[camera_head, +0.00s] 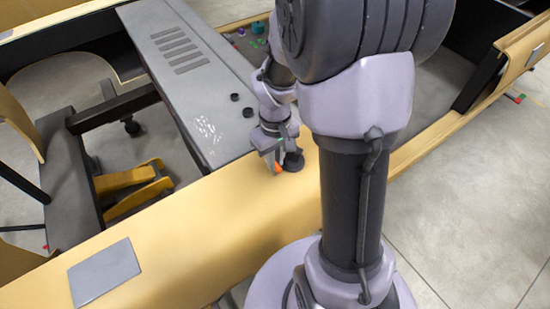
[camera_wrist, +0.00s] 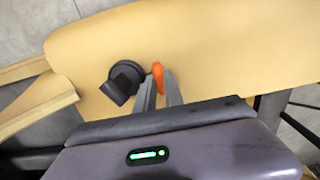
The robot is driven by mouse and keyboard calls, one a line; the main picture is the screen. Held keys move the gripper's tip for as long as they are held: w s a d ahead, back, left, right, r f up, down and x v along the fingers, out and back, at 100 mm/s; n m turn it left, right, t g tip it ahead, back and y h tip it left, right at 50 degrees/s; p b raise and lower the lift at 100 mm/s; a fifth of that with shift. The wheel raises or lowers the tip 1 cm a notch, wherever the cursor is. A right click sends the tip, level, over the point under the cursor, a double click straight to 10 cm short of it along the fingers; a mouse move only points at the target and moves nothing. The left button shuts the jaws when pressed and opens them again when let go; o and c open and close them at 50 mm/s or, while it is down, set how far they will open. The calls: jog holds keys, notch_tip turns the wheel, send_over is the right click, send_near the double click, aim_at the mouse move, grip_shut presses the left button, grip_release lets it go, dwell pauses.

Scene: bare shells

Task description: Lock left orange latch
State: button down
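The orange latch (camera_wrist: 158,76) shows in the wrist view as a small upright tab next to a black round fitting (camera_wrist: 122,78) with a square block on it. In the head view, a small part of the orange latch (camera_head: 278,168) shows beside the black fitting (camera_head: 293,162). My gripper (camera_wrist: 161,78) has its two grey fingers close together, one on each side of the orange latch. I cannot tell whether they touch or squeeze it. In the head view my gripper (camera_head: 272,158) points down at the wooden top.
The fitting sits on a wooden ledge (camera_head: 200,225), with a grey plate (camera_head: 104,271) at its left end. A grey vented panel (camera_head: 185,80) with two black knobs (camera_head: 241,104) lies behind. A yellow bracket (camera_head: 130,188) stands below at left. Open floor (camera_head: 480,220) is at right.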

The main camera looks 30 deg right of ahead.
jog(key=shift+m, duration=0.4)
jog(key=m+b, duration=0.2)
jog(key=m, duration=0.2)
jog(key=shift+f, duration=0.1)
jog(key=m+b, duration=0.1)
jog(key=m, duration=0.3)
jog(key=shift+b, duration=0.4)
jog(key=m+b, duration=0.2)
jog(key=m, duration=0.3)
jog(key=shift+m+b, duration=0.85)
jog(key=shift+m, duration=1.35)
jog(key=c, duration=1.4)
grip_release()
jog(key=shift+c, duration=0.2)
